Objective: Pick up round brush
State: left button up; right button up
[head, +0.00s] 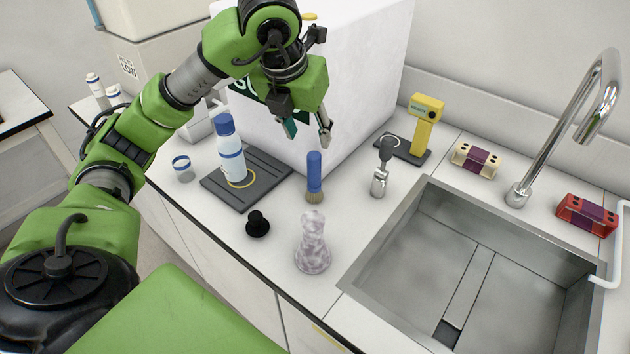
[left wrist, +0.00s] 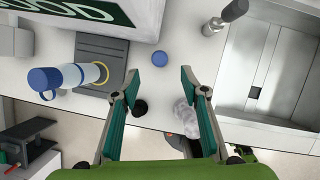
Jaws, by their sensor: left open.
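The round brush (head: 314,178) stands upright on the white counter, blue handle up and tan bristles down. In the left wrist view the blue round top of the brush (left wrist: 160,59) shows just beyond the fingertips, roughly centred between them. My left gripper (head: 308,136) is open and empty, above the brush with its fingers pointing down. Its two teal-padded fingers (left wrist: 160,76) are spread apart in the left wrist view and do not touch the brush. My right gripper is not in view.
A blue-and-white bottle (head: 232,160) stands on a dark mat (head: 270,165) left of the brush. A black stopper (head: 258,224) and a cloudy flask (head: 312,247) stand in front. A metal-tipped tool (head: 380,175) and the sink (head: 430,190) are right; a white box (head: 365,80) is behind.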

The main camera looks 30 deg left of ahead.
aim_at(313, 155)
pick_arm(q)
jog(key=p+x, duration=0.1)
jog(key=x, duration=0.5)
jog(key=p+x, duration=0.1)
jog(key=x, duration=0.3)
jog(key=shift+s+p, duration=0.25)
jog(key=shift+p, duration=0.1)
jog(key=shift+w+a+f, duration=0.1)
jog(key=shift+w+f, duration=0.15)
jog(key=shift+f, duration=0.4)
grip_shut()
